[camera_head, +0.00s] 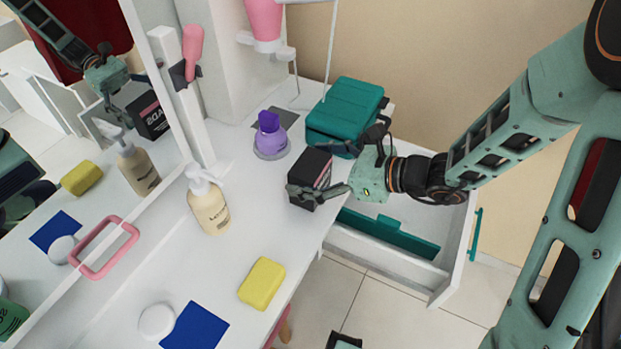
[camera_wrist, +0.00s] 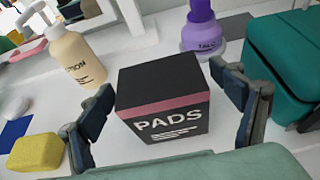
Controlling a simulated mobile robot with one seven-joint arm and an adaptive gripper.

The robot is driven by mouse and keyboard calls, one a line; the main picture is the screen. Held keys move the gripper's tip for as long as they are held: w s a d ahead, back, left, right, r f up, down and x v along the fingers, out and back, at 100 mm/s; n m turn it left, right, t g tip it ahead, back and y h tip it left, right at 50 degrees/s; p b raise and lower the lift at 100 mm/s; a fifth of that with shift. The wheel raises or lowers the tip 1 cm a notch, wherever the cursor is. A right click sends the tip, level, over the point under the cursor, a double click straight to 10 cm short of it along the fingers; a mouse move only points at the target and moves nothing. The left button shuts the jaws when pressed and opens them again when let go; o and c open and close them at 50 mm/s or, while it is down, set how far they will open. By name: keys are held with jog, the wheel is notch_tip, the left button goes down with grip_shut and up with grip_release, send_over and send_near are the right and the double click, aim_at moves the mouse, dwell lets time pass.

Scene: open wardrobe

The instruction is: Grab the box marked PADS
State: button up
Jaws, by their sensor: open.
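The box marked PADS (camera_wrist: 165,105) is black with a pink band and white lettering. It stands upright on the white tabletop, and in the head view the box (camera_head: 310,178) is near the table's right edge. My gripper (camera_wrist: 168,125) is open, with one finger on each side of the box. In the wrist view gaps show between the fingers and the box's sides. In the head view my gripper (camera_head: 322,168) reaches in from the right, and its near finger overlaps the box's lower part.
A teal case (camera_head: 345,108) and a purple bottle (camera_head: 269,135) stand behind the box. A cream pump bottle (camera_head: 208,205) is to its left. A yellow sponge (camera_head: 262,284) lies nearer the front. An open drawer (camera_head: 390,258) juts out below my gripper. A mirror lines the left.

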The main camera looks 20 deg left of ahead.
jog(key=c, duration=1.2)
jog(key=shift+c, duration=0.8)
jog(key=shift+r, duration=0.1)
